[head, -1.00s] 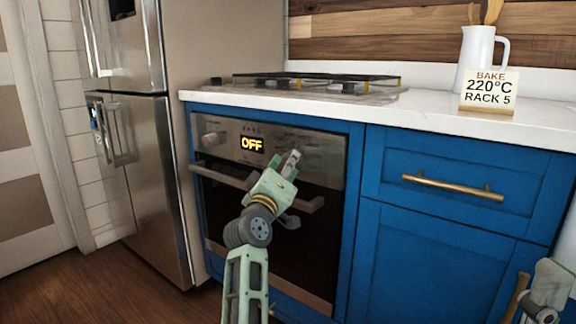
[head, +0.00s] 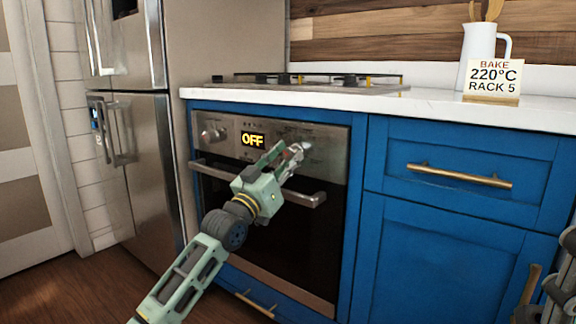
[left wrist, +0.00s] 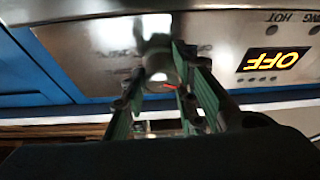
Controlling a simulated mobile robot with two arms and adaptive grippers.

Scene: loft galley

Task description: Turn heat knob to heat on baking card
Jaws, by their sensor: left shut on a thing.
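The oven (head: 270,220) has a steel control panel with a left knob (head: 211,133), a lit display (head: 252,140) reading OFF, and a right knob (head: 306,147). My left gripper (head: 292,153) is at the right knob, shut on it. In the left wrist view, the knob (left wrist: 158,66) shows between the two fingers, and the display (left wrist: 274,60) appears upside down. The baking card (head: 493,78) on the counter reads BAKE 220°C RACK 5. Part of my right arm shows at the right edge; its jaws cannot be made out.
The oven door handle (head: 310,199) runs just below my left gripper. A cooktop (head: 330,85) lies on the white counter (head: 430,108) above. A white pitcher (head: 478,55) with wooden utensils stands behind the card. A steel fridge (head: 150,190) stands left of the oven, blue cabinets (head: 440,250) right.

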